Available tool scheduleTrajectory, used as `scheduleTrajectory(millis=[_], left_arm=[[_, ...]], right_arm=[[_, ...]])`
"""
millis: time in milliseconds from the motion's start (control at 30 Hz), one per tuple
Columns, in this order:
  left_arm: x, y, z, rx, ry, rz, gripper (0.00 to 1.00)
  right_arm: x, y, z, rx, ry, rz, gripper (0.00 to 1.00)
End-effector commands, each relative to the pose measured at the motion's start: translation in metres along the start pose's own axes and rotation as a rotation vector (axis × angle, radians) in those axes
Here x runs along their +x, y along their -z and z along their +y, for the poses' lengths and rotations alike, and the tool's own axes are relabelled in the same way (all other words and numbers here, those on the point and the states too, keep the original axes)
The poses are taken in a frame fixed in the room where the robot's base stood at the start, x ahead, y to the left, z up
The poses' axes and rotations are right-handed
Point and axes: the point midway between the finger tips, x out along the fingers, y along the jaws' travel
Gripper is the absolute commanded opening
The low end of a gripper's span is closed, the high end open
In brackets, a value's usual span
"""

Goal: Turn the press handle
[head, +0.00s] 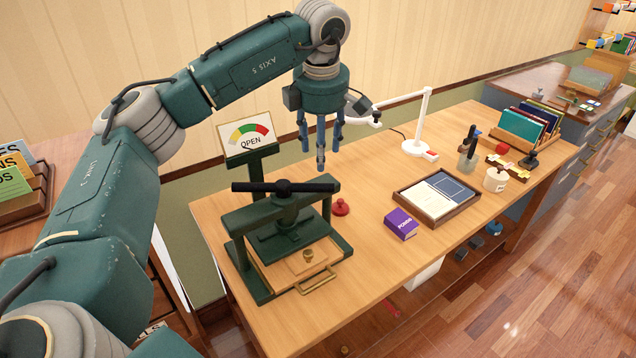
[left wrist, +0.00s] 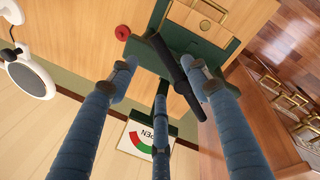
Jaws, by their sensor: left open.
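The green book press (head: 287,240) stands at the left end of the wooden table. Its black bar handle (head: 284,187) lies across the top, roughly left to right. The handle also shows in the left wrist view (left wrist: 176,68), between my fingers and beyond them. A gauge sign (head: 246,133) reading OPEN stands behind the press. My left gripper (head: 320,150) hangs fingers down above and behind the right end of the handle. It is open, empty and apart from the handle. In the left wrist view, its blue fingers (left wrist: 165,85) are spread. My right gripper is not in view.
A red knob (head: 341,207) sits on the table beside the press. A purple box (head: 400,224), a tray with a book (head: 437,199) and a white lamp (head: 416,147) stand further right. The tabletop front between press and box is clear.

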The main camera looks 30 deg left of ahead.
Motion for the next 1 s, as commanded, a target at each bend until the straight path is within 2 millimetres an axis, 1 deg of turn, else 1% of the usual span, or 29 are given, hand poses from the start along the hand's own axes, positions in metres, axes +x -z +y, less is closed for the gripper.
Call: scheduleTrajectory(millis=[133, 200, 300, 367, 467, 600, 700, 800, 1000], left_arm=[[0.013, 0.0, 0.0, -0.002, 0.002, 0.003, 0.48], [0.025, 0.001, -0.001, -0.002, 0.003, 0.005, 0.48], [0.044, 0.001, -0.001, -0.002, 0.004, 0.005, 0.48], [0.056, 0.002, -0.001, -0.002, 0.004, 0.004, 0.48], [0.074, 0.001, 0.0, -0.002, 0.003, 0.004, 0.48], [0.093, 0.001, 0.0, -0.002, 0.003, 0.003, 0.48], [0.102, 0.001, 0.0, -0.001, 0.001, 0.002, 0.48], [0.106, 0.0, 0.0, 0.0, 0.0, 0.001, 0.48], [0.107, 0.0, 0.0, 0.0, 0.0, 0.001, 0.48]], right_arm=[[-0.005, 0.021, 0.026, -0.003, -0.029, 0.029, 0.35], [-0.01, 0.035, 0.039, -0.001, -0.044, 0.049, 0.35], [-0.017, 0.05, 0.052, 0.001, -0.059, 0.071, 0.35], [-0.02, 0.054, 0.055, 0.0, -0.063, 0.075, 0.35], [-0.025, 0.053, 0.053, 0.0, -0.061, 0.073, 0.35], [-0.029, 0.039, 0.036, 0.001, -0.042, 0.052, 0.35], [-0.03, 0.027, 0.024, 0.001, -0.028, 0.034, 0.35], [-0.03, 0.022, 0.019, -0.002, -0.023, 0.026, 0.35], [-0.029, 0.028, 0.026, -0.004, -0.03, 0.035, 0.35]])
